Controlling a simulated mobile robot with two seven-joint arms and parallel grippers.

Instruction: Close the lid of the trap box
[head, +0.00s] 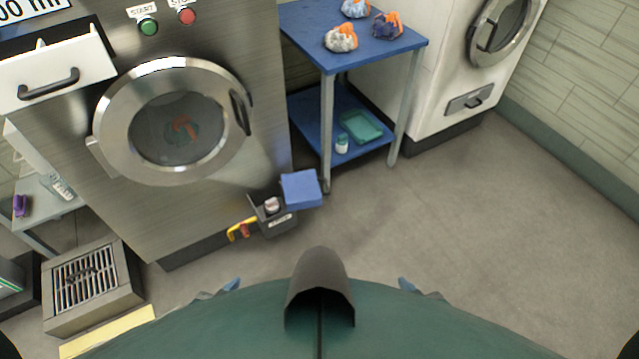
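The trap box (275,222) appears to be the small dark open box low on the front of the steel machine, with a pale label on its face. Its blue lid (301,188) stands open, swung out to the right. A small whitish round item (271,204) shows in the opening. Yellow and red handles (241,230) stick out at its left. Small blue-grey tips, apparently my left gripper (231,285) and my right gripper (408,285), barely show past my green body, well apart from the box. Their fingers are mostly hidden.
The steel machine (60,150) has a round glass door (172,122), shut. A blue two-tier cart (350,52) with wrapped bundles stands right of it. A slatted floor unit (92,285) is at the lower left. The grey floor (480,210) at right is clear.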

